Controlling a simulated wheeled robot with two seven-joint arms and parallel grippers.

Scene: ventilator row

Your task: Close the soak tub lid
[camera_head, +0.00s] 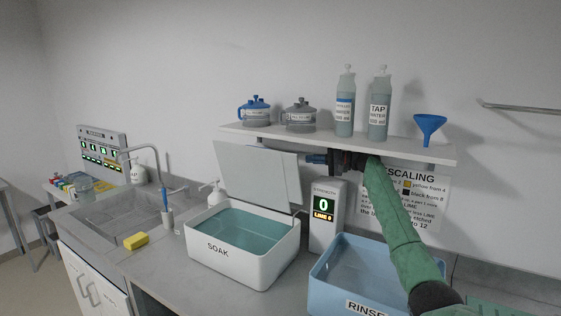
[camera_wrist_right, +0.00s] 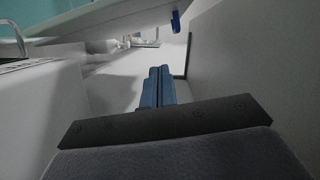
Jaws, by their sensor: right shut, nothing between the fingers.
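The white soak tub (camera_head: 243,262), marked SOAK, stands on the counter with teal liquid inside. Its pale grey lid (camera_head: 258,177) is open, standing steeply and leaning back from the tub's rear edge. My right gripper (camera_head: 316,158) is just right of the lid's upper right edge, under the shelf. Its blue fingers (camera_wrist_right: 157,88) are shut together with nothing between them in the right wrist view. Whether they touch the lid I cannot tell. My left gripper is not in view.
A shelf (camera_head: 285,136) with jugs, bottles and a blue funnel (camera_head: 429,126) hangs close above my right gripper. A strength meter (camera_head: 325,222) stands right of the tub, beside the blue rinse tub (camera_head: 335,281). A sink (camera_head: 110,221) and yellow sponge (camera_head: 136,241) are left.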

